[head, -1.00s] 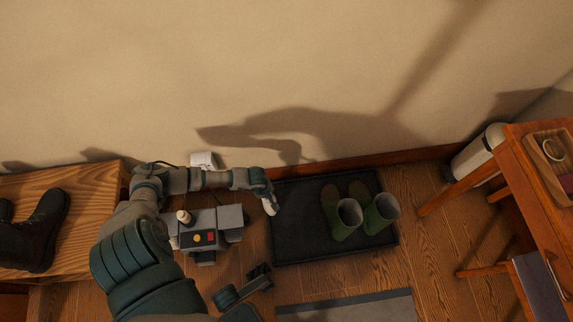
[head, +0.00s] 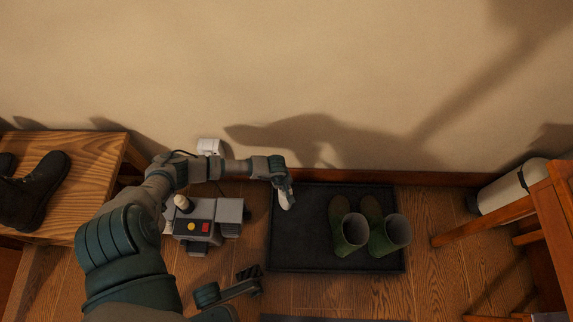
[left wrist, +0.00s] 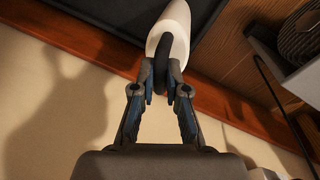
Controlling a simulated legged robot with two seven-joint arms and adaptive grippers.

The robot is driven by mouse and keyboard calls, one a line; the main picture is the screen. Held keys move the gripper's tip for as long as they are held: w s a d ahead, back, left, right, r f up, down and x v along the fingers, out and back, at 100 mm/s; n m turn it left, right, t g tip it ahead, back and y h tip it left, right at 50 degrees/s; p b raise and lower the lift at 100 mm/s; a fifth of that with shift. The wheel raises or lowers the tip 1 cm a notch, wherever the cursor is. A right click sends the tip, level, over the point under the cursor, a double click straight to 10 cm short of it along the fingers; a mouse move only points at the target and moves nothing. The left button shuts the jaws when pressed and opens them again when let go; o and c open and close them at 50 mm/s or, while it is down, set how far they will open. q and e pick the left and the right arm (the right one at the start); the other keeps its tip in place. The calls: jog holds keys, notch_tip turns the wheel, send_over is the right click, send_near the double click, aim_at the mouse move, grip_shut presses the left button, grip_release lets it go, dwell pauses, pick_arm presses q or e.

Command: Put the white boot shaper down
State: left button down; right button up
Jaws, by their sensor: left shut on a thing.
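My left gripper (head: 281,184) is shut on the white boot shaper (head: 287,199). The shaper hangs from the fingers over the back left corner of the black boot mat (head: 300,250). I cannot tell whether it touches the mat. In the left wrist view the fingertips (left wrist: 160,76) close on a dark loop at the end of the white, rounded shaper (left wrist: 175,18). The mat (left wrist: 105,15) shows behind it there.
Two green boots (head: 352,232) stand on the right half of the mat; its left half is clear. A grey machine (head: 228,214) with red and yellow buttons stands left of the mat. A wooden bench (head: 95,165) with dark boots is farther left. The wall runs behind.

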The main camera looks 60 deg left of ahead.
pick_arm(q)
jog(key=c, duration=1.2)
grip_release()
jog(key=shift+f, duration=0.1)
